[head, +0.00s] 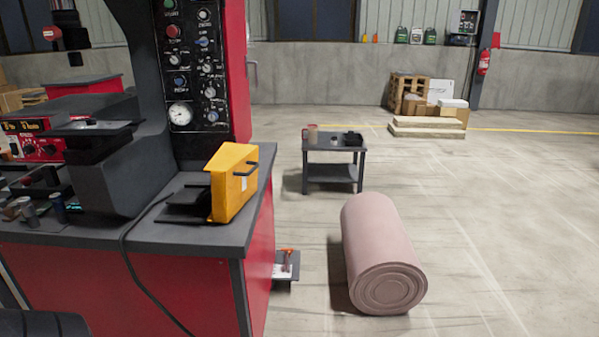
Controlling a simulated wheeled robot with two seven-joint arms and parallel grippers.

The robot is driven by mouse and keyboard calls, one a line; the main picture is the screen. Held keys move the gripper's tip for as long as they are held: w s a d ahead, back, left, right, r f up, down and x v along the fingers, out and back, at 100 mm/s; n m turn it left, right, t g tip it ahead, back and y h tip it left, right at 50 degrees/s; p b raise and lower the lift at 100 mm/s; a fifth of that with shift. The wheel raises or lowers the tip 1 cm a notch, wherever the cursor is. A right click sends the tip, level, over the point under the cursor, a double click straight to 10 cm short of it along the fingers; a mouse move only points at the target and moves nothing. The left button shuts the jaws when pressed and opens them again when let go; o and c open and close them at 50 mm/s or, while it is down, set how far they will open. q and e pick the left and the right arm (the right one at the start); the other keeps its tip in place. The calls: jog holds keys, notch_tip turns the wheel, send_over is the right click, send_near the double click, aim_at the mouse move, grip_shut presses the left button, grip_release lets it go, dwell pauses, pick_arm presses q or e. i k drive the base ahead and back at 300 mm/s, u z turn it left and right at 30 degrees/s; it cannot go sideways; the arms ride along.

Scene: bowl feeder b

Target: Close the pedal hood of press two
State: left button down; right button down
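The yellow pedal hood (235,183) is at the right end of the press bench. Part of the base is hidden behind the hood. A black cable runs from the base over the bench front. The press (140,100) rises behind, with a control panel of knobs and a gauge. I cannot read which press number it is. Neither of my grippers is in view.
The bench top (200,235) has a dark edge; small cylinders (40,210) stand at its left. A pink roll (380,255) lies on the floor at right. A small dark table (333,158) stands behind it. The floor farther right is clear.

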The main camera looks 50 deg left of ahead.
aim_at(233, 170)
jog(key=u, duration=0.6)
jog(key=i, duration=0.85)
jog(key=u, duration=1)
